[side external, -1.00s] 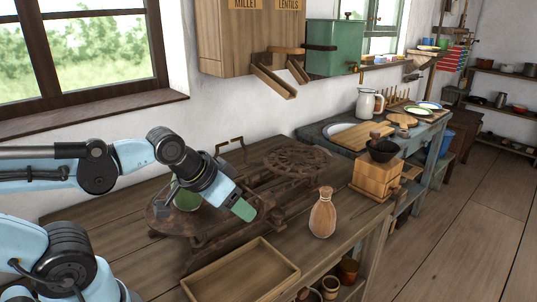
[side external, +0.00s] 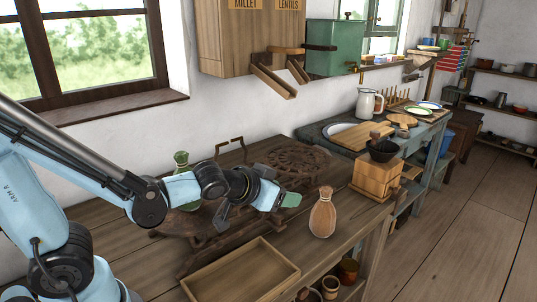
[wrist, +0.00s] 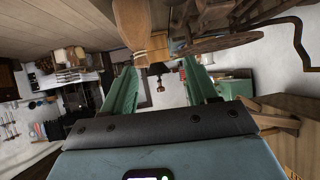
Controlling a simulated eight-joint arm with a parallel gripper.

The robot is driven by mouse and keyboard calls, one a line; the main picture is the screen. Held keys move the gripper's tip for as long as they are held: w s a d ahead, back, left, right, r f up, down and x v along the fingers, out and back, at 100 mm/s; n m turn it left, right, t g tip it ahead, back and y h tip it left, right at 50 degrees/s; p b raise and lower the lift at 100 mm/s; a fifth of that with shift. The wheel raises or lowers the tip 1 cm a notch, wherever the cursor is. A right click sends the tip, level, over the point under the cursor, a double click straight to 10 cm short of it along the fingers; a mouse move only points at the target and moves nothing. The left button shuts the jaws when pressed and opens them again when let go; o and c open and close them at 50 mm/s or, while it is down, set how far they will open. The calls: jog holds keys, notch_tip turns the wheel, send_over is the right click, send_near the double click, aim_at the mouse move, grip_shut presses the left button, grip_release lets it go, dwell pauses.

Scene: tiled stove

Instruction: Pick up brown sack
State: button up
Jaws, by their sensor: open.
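The brown sack (side external: 323,217) stands upright on the wooden table near its front right edge, tied at the neck. In the wrist view the sack (wrist: 136,25) shows inverted at the top, its neck above the space between the fingers. My gripper (side external: 291,199) is just left of the sack in the side view, pointing right and roughly level, at about the height of the sack's neck. In the wrist view its two green fingers (wrist: 160,75) are spread apart with nothing held between them. The sack appears apart from the fingers.
A dark balance scale (side external: 296,160) stands behind and beneath my gripper. A green bottle (side external: 182,172) is behind the arm. An empty wooden tray (side external: 240,277) lies at the front. A wooden grinder box (side external: 377,178) stands right of the sack, near the table's end.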

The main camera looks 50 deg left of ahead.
aim_at(330, 194)
jog(key=shift+w+d+f+m+t+h, duration=0.15)
jog(key=shift+w+d+f+t, duration=0.55)
jog(key=shift+w, duration=1.6)
jog(key=shift+w+d+f+m+t+h, duration=0.1)
jog(key=shift+w+d+f+h, duration=0.2)
jog(key=shift+w+f, duration=1.35)
jog(key=shift+w+d+f+m+t+h, duration=0.1)
jog(key=shift+w+d+f+t, duration=0.3)
jog(key=shift+w, duration=2.5)
jog(key=shift+d+r, duration=0.15)
jog(key=shift+d, duration=0.05)
jog(key=shift+c, duration=0.3)
grip_shut()
